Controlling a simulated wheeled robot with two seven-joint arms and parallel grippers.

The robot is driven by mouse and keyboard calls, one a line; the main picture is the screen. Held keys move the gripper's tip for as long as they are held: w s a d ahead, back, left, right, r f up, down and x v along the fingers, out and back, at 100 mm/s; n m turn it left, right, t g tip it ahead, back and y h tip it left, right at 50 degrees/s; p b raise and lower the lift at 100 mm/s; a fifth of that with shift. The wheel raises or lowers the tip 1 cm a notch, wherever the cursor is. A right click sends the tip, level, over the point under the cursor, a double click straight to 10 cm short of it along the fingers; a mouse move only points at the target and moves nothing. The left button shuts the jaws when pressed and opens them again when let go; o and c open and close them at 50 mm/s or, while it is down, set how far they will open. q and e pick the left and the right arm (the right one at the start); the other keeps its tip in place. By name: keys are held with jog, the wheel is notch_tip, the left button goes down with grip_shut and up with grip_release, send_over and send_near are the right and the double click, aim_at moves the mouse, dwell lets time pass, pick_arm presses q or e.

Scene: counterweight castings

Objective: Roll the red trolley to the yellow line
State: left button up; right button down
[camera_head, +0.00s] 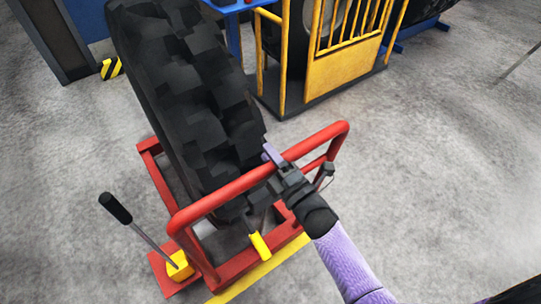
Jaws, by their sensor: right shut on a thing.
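The red trolley (220,193) stands in the middle of the head view, with a large black tyre (190,95) upright on it. My right gripper (276,166) is shut on the trolley's red handle bar, near its right part. A yellow line (262,273) lies on the floor at the trolley's near side, and part of it is hidden under or behind the red frame. I cannot tell exactly how the wheels sit relative to the line. My left gripper is out of view.
A lever with a black grip (116,208) and yellow base rises at the trolley's lower left. A yellow railed cage (345,82) stands behind at the right. A yellow-black striped block (111,68) is at the back left. The grey floor at right is clear.

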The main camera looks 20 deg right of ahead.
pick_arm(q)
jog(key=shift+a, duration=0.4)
pick_arm(e)
jog(key=shift+f, duration=0.1)
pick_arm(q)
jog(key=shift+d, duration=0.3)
pick_arm(e)
jog(key=shift+s, duration=0.1)
